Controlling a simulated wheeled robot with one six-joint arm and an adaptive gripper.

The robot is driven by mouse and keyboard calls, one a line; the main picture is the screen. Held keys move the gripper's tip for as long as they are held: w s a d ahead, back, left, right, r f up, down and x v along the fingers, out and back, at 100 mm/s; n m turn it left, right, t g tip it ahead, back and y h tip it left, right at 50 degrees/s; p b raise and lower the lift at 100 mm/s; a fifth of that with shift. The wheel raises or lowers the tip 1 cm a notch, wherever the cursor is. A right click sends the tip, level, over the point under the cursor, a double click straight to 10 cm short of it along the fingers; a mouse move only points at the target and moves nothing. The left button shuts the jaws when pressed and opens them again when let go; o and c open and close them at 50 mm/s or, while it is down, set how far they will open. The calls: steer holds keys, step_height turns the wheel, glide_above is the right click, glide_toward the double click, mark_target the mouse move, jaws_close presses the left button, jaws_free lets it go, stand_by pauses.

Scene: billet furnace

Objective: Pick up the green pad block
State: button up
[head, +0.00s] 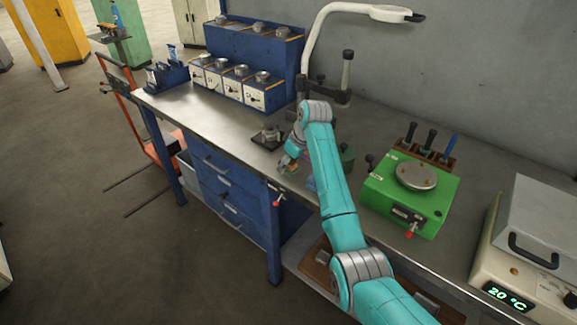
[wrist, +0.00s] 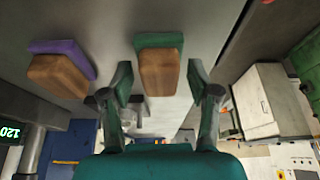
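The green pad block shows in the wrist view as a brown wooden block (wrist: 158,74) with a green pad (wrist: 159,41) along one side. My gripper (wrist: 159,82) is open, with one finger on each side of the wooden part in the picture. A gap shows between each finger and the block, and I cannot tell how far the block lies in depth. A similar block with a purple pad (wrist: 62,49) lies to its left. In the head view my gripper (head: 289,161) is low over the bench beside the arm, small and partly hidden, and the green pad block cannot be made out clearly.
The metal bench top (head: 190,108) holds a green device (head: 386,205) with a round plate to the right of my arm. A white heater with a 20 °C display (head: 510,297) stands far right. A dark square stand (head: 268,138) is near my gripper.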

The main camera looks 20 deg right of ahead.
steer(key=c, duration=0.8)
step_height(320, 180, up, 10)
steer(key=shift+c, duration=0.2)
